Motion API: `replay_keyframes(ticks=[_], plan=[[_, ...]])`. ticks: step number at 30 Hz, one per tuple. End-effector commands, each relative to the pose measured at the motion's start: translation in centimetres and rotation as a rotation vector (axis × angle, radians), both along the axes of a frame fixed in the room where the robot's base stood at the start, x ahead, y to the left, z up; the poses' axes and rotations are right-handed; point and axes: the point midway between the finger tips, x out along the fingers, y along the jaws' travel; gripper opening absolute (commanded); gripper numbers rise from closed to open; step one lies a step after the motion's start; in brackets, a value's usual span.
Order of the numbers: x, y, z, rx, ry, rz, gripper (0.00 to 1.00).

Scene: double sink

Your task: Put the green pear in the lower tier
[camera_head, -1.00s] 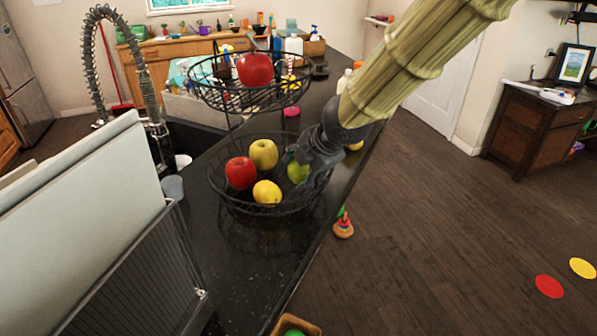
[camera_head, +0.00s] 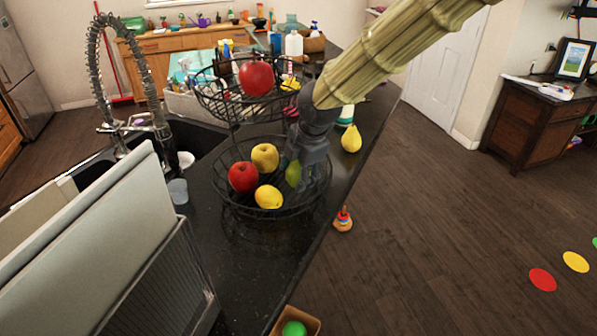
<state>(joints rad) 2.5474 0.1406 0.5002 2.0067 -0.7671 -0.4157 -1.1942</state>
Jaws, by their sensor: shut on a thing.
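The two-tier black wire basket stands on the dark counter. Its lower tier (camera_head: 262,216) holds a red apple (camera_head: 243,177), a yellow apple (camera_head: 265,157) and a lemon (camera_head: 269,197). The green pear (camera_head: 293,174) is inside the lower tier at its right side, partly hidden by my gripper (camera_head: 303,178). My gripper points down into the lower tier and is shut on the green pear. Whether the pear touches the tier's floor cannot be seen. The upper tier (camera_head: 212,103) holds a large red apple (camera_head: 256,78).
A yellow pear (camera_head: 351,139) stands on the counter right of the basket, near the edge. A dish rack (camera_head: 170,280) with boards is at the left front. The sink and coiled faucet (camera_head: 150,90) are behind it. A clear cup (camera_head: 178,191) stands beside the basket.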

Motion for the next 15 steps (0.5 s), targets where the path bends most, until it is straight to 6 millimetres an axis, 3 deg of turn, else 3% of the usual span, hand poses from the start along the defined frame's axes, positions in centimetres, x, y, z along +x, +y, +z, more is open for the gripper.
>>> replay_keyframes(ticks=[6, 15], plan=[[0.0, -0.1, -1.4, -0.001, -0.001, 0.001, 0.25], [0.0, -0.1, -1.6, 0.000, -0.002, 0.001, 0.25]])
